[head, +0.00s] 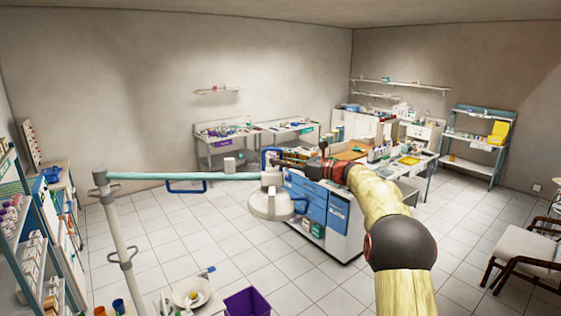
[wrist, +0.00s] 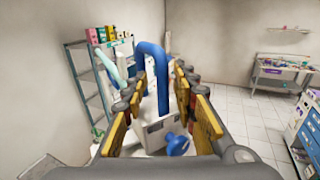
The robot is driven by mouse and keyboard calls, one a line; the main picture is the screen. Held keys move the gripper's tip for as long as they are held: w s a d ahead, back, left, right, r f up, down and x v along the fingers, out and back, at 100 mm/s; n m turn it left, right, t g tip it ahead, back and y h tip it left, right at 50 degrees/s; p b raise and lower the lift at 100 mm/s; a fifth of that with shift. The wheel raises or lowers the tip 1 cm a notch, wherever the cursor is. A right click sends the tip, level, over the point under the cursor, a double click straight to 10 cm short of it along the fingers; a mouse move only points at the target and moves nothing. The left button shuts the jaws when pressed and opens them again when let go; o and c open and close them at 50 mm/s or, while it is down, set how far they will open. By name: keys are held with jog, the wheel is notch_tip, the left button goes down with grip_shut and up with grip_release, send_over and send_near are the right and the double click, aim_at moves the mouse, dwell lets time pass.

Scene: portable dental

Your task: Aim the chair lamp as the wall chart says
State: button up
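The chair lamp has a round white head (head: 270,204) hanging at the end of a teal horizontal arm (head: 185,176) on a pale post (head: 122,235). Blue loop handles show beside the head and under the arm. My gripper (head: 282,159) is at the head's upper right in the head view. In the wrist view its yellow-padded fingers (wrist: 160,112) are spread apart. A blue loop handle (wrist: 152,62) and a white housing with a blue knob (wrist: 177,145) show between and beyond them. I cannot tell whether the fingers touch the handle. No readable wall chart shows.
A blue-fronted drawer cabinet (head: 318,205) stands behind the lamp. Supply shelves (head: 15,215) stand at the left, near a board with small coloured marks (head: 31,144). A purple bin (head: 247,302) is at the bottom. A chair (head: 525,250) is at the right. Tiled floor is open between.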

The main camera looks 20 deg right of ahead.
jog(key=shift+d+f, duration=0.1)
jog(key=shift+d, duration=0.1)
jog(key=v, duration=1.1)
jog(key=shift+s+d, duration=0.3)
